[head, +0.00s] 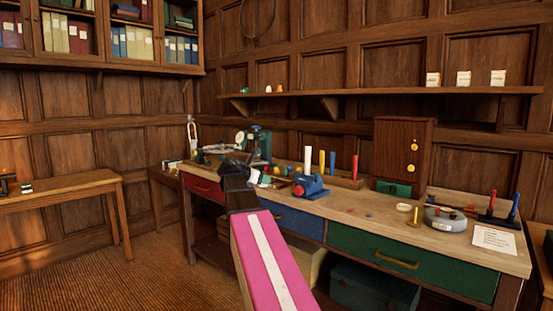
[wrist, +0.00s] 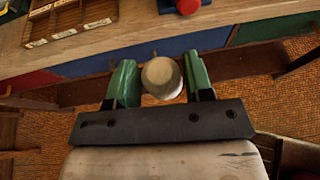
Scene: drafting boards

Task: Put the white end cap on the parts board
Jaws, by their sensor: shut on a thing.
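My gripper (head: 252,177) is shut on the white end cap (wrist: 161,78), a round pale piece held between two green fingers in the wrist view. The cap is above the floor, just off the workbench's front edge. I cannot tell for certain which thing is the parts board. A wooden compartment tray (wrist: 72,22) with labels lies on the bench at the upper left of the wrist view.
The workbench (head: 385,228) carries a blue vise-like block (head: 309,187), coloured upright rods, a grey round piece (head: 446,219) and a wooden cabinet (head: 402,150). A wall shelf (head: 400,91) holds small items. The bench's middle front has some bare room.

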